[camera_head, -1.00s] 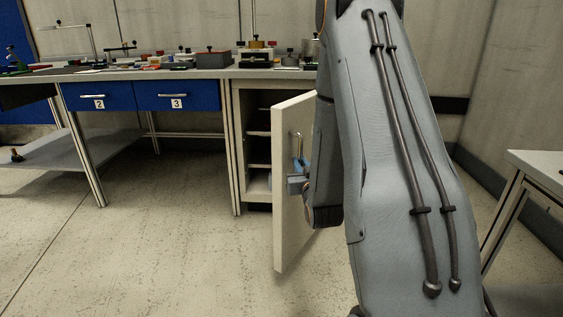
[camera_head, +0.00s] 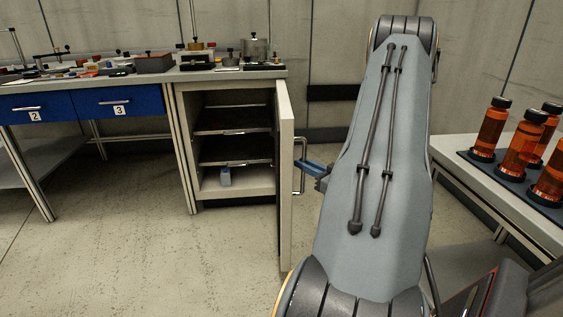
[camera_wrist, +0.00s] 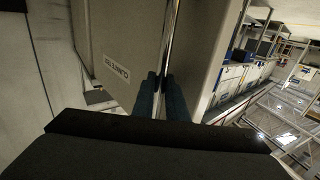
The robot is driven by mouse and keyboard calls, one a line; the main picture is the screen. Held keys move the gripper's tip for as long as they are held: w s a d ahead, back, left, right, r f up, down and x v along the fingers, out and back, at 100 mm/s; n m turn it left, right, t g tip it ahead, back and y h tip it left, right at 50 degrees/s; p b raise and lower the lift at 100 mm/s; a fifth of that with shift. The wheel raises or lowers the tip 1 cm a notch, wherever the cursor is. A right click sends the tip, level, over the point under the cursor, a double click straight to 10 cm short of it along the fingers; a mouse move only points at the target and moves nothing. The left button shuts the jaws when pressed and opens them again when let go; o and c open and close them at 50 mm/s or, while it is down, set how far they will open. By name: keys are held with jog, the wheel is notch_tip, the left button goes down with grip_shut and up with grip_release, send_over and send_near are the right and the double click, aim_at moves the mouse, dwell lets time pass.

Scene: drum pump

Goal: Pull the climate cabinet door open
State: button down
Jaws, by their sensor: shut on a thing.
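The climate cabinet (camera_head: 187,140) stands under the right end of the workbench, with its inside showing. Its pale door (camera_head: 286,190) is swung wide open and is seen nearly edge-on. The upright metal handle (camera_head: 300,168) is on the door's right-hand face. My gripper (camera_head: 303,164) reaches in from the right with its blue fingers shut on the handle. In the wrist view the two blue fingers (camera_wrist: 162,98) close around the metal bar, beside the door face with its printed label. The fingers' exact contact is partly hidden.
Blue drawers (camera_head: 118,102) are to the left under the cluttered workbench (camera_head: 225,75). Orange bottles (camera_head: 492,130) stand on a table at right. Floor in front of the cabinet is clear.

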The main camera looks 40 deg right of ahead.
jog(key=s+d+n+y+p, duration=0.1)
jog(key=s+d, duration=0.5)
jog(key=d, duration=0.8)
jog(key=shift+s+d+r+n+y, duration=0.25)
jog(key=shift+n+y, duration=0.45)
jog(key=shift+y, duration=0.7)
jog(key=shift+a+f, duration=0.1)
jog(key=c, duration=2)
grip_release()
jog(key=shift+w, duration=0.1)
jog(key=shift+c, duration=0.2)
jog(key=shift+s+f, duration=0.1)
jog(key=shift+s, duration=0.15)
